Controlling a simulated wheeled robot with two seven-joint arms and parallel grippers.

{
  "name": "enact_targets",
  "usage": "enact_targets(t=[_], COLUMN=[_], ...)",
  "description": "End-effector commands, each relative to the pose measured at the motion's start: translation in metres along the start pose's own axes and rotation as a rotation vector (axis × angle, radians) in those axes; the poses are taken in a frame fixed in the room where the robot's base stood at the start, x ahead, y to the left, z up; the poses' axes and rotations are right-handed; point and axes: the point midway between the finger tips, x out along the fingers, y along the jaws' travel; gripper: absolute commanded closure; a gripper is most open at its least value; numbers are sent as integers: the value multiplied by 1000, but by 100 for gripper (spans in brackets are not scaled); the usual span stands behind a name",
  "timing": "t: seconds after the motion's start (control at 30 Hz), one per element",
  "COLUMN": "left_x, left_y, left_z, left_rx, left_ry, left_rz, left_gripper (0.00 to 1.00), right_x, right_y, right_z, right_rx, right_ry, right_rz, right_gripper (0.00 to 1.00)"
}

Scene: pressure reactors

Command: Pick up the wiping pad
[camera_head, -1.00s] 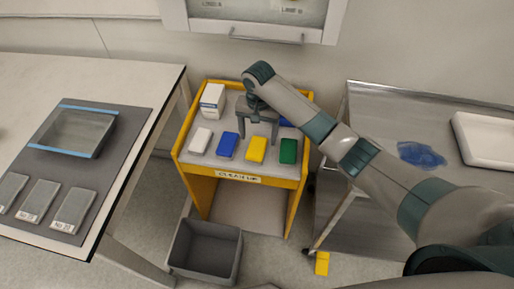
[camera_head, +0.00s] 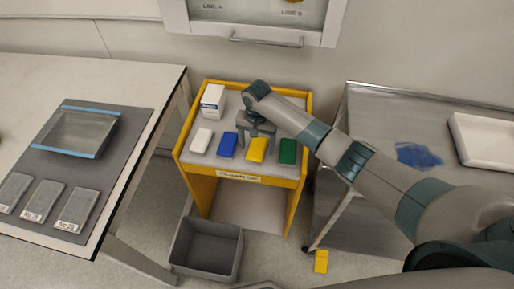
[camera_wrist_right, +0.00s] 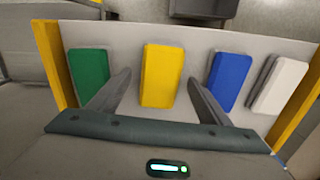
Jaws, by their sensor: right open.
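Several wiping pads lie in a row on top of the yellow-edged cart (camera_head: 240,176): a white pad (camera_head: 201,140), a blue pad (camera_head: 227,145), a yellow pad (camera_head: 257,150) and a green pad (camera_head: 287,151). My right gripper (camera_head: 257,138) is open and points down over the yellow pad. In the right wrist view, the yellow pad (camera_wrist_right: 160,75) lies between the spread fingers, with a gap on each side. The green pad (camera_wrist_right: 88,75) and blue pad (camera_wrist_right: 230,80) lie just outside the fingers. My left gripper is not in view.
A white box (camera_head: 213,100) stands at the cart's back left. A grey bin (camera_head: 206,250) is on the floor in front. The metal table (camera_head: 375,120) at right bears a blue smear (camera_head: 417,155) and a white tray (camera_head: 485,140). A left table (camera_head: 150,85) holds a mat with plates.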

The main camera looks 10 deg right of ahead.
Motion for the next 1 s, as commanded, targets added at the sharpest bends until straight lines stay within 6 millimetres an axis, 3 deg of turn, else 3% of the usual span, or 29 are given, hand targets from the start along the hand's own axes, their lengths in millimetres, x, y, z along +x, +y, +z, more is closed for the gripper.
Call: enact_targets(t=[0.5,0.53,0.7,1.0], left_x=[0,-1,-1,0], left_y=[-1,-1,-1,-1], left_z=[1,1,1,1], left_rx=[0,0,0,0], left_ry=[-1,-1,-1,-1], left_rz=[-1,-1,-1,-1], left_gripper=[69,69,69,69], right_x=[4,4,4,3], right_y=[0,0,0,0], right_z=[0,0,0,0], right_rx=[0,0,0,0], right_ry=[0,0,0,1], right_rz=[0,0,0,0], right_gripper=[28,31,71,73])
